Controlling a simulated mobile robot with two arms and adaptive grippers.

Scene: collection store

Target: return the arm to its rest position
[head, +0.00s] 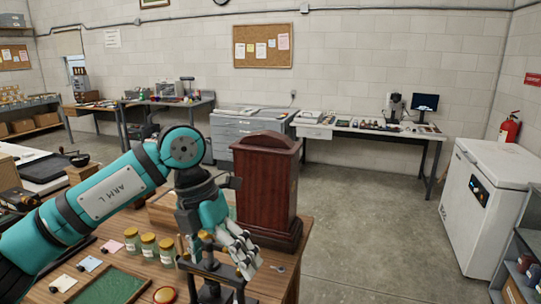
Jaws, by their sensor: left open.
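My left gripper (246,262) is open at the arm's lower end, with grey fingers pointing down over the table. I see nothing held between the fingers. It is in front of a dark red-brown wooden case (265,185) that stands upright on the table. A black stand-like frame (212,270) shows right beside the gripper; I cannot tell whether they touch. My right arm and gripper are not in view.
Several yellow-lidded jars (149,246), a green-lined tray (108,287) and small tagged cards (88,263) are on the table, left of the gripper. A small metal item (278,268) lies to its right. Open floor (365,225) lies beyond, with a white chest freezer (485,205) at right.

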